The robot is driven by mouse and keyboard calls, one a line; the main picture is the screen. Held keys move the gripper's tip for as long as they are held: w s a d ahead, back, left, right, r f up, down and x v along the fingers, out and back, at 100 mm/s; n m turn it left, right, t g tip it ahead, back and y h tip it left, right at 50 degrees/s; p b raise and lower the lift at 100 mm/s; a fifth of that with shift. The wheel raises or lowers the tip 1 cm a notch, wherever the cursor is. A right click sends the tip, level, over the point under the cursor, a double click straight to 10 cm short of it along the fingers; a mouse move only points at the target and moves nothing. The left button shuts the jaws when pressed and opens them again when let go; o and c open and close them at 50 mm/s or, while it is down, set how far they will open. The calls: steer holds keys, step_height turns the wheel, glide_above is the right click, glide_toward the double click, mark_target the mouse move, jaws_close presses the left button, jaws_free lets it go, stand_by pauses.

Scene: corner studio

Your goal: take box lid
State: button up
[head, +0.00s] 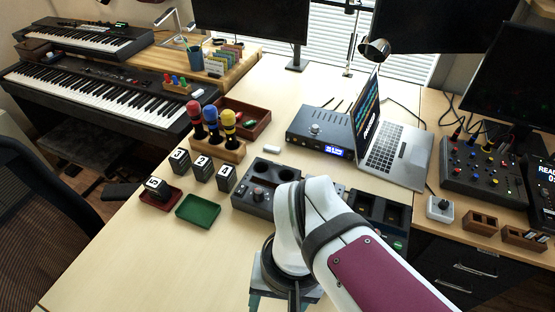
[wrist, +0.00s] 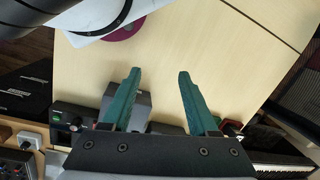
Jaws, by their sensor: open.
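No box lid can be told for certain in either view. My gripper (wrist: 159,73) is open in the wrist view, its two teal fingers apart with only bare table between the tips. In the head view it is low in the middle, mostly hidden by my own wrist. A dark red open box (head: 262,127) stands behind the microphones, with no lid seen on it. A dark grey case with a knob (head: 256,196) lies just beyond my arm. A black compartment case (head: 397,215) lies to the right, partly hidden by my arm.
Microphones stand in a wooden holder (head: 229,154). Numbered black blocks (head: 202,169) stand in front of it. A green tray (head: 198,209) and a red tray (head: 172,202) lie at left. A laptop (head: 393,150) and an audio unit (head: 318,133) stand behind. The front left table is clear.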

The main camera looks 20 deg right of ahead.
steer(key=w+d+r+m+h, duration=0.25)
steer(key=w+d+m, duration=0.55)
steer(key=w+d, duration=0.55)
steer(key=shift+y, duration=0.35)
steer(key=f, duration=1)
steer(key=s+f, duration=0.1)
steer(key=f, duration=0.3)
steer(key=shift+s+d+f, duration=0.1)
steer(key=shift+d+f, duration=0.1)
steer(key=shift+f, duration=0.2)
jaws_close()
